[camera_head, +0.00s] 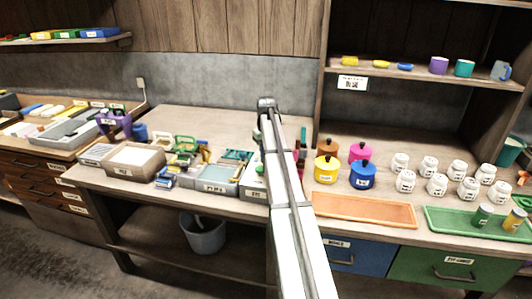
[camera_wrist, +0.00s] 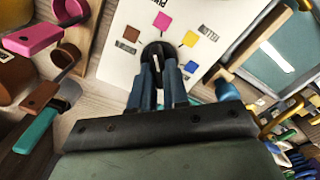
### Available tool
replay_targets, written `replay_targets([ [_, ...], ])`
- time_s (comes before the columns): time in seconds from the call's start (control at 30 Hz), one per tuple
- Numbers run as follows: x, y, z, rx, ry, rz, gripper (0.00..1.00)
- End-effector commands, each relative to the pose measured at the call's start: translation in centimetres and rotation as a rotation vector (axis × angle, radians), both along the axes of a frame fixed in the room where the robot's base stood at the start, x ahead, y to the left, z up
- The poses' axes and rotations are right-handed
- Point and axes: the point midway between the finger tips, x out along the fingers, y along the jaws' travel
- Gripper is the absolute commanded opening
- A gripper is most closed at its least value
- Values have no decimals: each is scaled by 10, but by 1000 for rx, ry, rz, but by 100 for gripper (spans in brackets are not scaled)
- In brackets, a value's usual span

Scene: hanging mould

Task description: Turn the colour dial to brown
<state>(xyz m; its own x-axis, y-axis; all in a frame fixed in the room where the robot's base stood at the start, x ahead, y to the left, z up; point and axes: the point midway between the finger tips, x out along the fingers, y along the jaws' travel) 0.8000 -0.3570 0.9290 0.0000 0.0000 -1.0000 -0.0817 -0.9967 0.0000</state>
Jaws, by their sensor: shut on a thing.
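In the wrist view a white panel (camera_wrist: 126,38) carries a round black colour dial (camera_wrist: 155,50) with a small pale mark. Around the dial are a pink patch (camera_wrist: 162,21), a yellow patch (camera_wrist: 190,39), a blue patch (camera_wrist: 191,66) and a brown patch (camera_wrist: 128,63), the brown one to its left. My gripper (camera_wrist: 159,72) is shut on the dial, its two dark fingers at the dial's lower edge. The fingers partly cover the dial, and I cannot tell which patch its mark points to. In the head view my arm hides the dial.
Brown, pink, yellow (camera_head: 326,170) and blue (camera_head: 362,175) lidded pots stand right of my arm. An orange tray (camera_head: 364,210) and several white jars are further right. Grey bins (camera_head: 211,179) with tools are close on the left.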

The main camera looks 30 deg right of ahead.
Motion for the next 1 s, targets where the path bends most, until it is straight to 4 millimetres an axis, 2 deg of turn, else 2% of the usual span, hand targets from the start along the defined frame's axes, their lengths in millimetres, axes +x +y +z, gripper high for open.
replay_targets([
  [0.5,0,2,0,-1,0,439,0],
  [1.0,-1,3,0,-1,0,614,0],
])
